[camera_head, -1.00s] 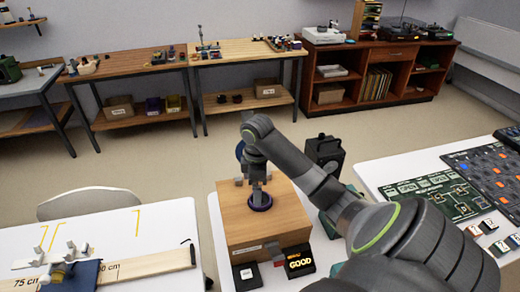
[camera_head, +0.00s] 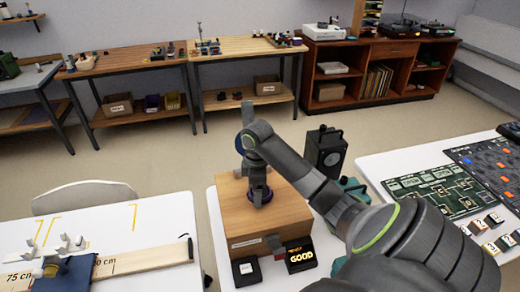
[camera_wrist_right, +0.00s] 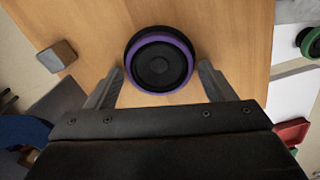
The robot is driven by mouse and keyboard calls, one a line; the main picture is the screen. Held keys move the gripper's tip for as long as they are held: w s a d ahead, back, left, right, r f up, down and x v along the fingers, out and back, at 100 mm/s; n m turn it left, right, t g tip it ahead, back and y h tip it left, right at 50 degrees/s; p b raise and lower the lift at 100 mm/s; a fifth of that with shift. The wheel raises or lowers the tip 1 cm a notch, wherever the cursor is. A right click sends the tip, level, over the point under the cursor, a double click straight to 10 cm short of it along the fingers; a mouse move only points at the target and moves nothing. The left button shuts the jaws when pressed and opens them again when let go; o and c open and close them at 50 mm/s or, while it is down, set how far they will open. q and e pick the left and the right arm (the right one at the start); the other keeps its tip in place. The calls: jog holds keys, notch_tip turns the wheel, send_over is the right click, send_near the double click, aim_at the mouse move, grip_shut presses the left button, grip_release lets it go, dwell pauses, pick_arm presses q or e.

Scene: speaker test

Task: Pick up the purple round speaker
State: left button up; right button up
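The purple round speaker (camera_head: 260,197) lies on top of a wooden box in the head view. In the right wrist view it is a black disc with a purple ring (camera_wrist_right: 160,60). My right gripper (camera_head: 258,186) points down at it from above and partly hides it. In the right wrist view my right gripper (camera_wrist_right: 161,68) is open, with one fingertip on each side of the speaker's near edge and gaps between. I cannot tell its exact height above the box. My left gripper is not in view.
The wooden box (camera_head: 288,214) stands on a white table, with a sign reading GOOD (camera_head: 300,255) and a black tile (camera_head: 246,271) in front. A black speaker cabinet (camera_head: 326,152) stands behind it. A small grey block (camera_wrist_right: 57,56) is on the box.

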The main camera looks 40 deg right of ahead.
jog(key=c, duration=1)
jog(key=shift+o, duration=0.2)
jog(key=shift+r, duration=0.5)
notch_tip(320, 180, up, 9)
jog(key=p, duration=0.8)
